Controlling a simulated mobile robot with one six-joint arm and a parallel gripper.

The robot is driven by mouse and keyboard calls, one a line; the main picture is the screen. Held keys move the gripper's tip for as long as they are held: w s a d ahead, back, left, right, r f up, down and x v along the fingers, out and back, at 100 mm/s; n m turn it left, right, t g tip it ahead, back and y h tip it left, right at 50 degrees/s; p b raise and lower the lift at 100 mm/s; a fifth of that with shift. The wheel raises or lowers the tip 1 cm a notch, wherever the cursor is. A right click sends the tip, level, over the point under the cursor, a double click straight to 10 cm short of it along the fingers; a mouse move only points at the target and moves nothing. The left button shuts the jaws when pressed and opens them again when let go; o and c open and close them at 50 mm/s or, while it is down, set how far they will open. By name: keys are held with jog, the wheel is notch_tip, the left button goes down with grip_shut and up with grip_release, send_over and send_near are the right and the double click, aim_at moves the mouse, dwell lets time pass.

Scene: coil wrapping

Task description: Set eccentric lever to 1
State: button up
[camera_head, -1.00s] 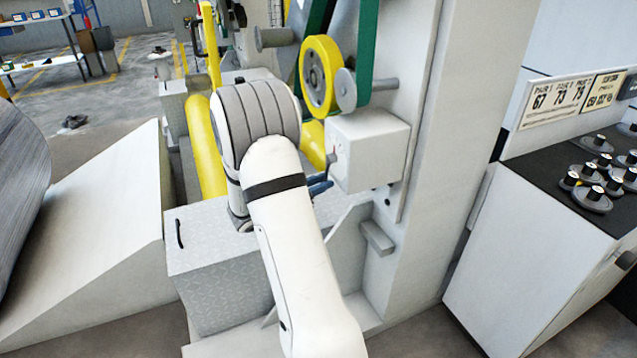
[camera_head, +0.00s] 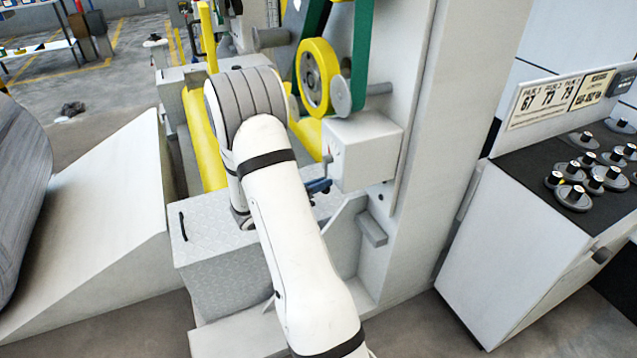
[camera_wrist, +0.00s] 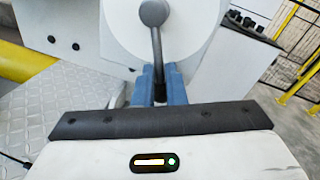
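The eccentric lever (camera_wrist: 157,48) is a dark grey rod with a round hub in front of a white disc (camera_wrist: 190,25) in the wrist view. It hangs down nearly straight from the hub. My gripper (camera_wrist: 160,88) has blue fingers that stand close on both sides of the lever's lower end, and they look shut on it. In the head view, part of my gripper (camera_head: 319,186) shows blue beside the white box (camera_head: 365,152) on the machine. My arm hides the rest there, and the lever is not clear in that view.
A yellow roller (camera_head: 316,77) with a green belt (camera_head: 361,50) is above the box. A grey tread-plate step (camera_head: 225,255) is below my arm. A console with knobs (camera_head: 540,225) stands at right. A large coil (camera_head: 22,190) and a ramp (camera_head: 95,225) are at left.

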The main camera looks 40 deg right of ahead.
jog(key=o, duration=0.4)
jog(key=shift+s+f, duration=0.15)
jog(key=shift+f, duration=0.4)
jog(key=shift+o, duration=0.8)
jog(key=shift+r, duration=0.15)
jog(key=a, duration=0.7)
jog(key=shift+w+a+r, duration=0.25)
jog(key=shift+w+a, duration=0.05)
jog(key=shift+a, duration=0.1)
